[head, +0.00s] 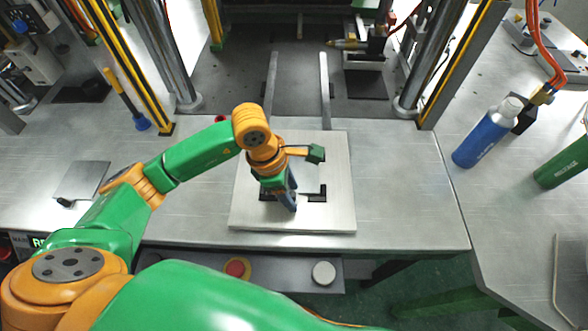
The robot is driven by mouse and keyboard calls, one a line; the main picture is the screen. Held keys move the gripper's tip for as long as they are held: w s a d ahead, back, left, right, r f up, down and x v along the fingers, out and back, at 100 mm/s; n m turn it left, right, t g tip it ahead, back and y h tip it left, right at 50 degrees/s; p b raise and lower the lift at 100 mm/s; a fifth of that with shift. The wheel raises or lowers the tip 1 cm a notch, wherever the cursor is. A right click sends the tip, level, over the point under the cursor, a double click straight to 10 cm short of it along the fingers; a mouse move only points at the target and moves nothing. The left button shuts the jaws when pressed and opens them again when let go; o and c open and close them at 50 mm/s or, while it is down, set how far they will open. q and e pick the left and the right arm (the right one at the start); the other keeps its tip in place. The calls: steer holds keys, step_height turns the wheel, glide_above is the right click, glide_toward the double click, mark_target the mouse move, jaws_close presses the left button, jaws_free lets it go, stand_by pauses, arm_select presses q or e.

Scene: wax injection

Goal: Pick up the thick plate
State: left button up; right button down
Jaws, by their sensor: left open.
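A pale metal plate (340,215), large and square, lies flat on the grey worktable. It looks like the thick plate. My left gripper (293,197) points down over the middle of this plate. It is open, with dark finger parts to either side. I cannot tell whether its tips touch the plate. The gripper and wrist hide part of the plate's middle and left side. My right gripper is not in view.
Two metal rails (324,88) run back from behind the plate between upright columns. A smaller grey plate (82,180) lies at left. A blue bottle (487,133) and green cylinder (565,160) are at right. Red (237,268) and white (324,272) buttons sit below the table's front edge.

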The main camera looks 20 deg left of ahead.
arm_select(q)
jaws_close()
steer(key=shift+r, duration=0.1)
stand_by(1.2)
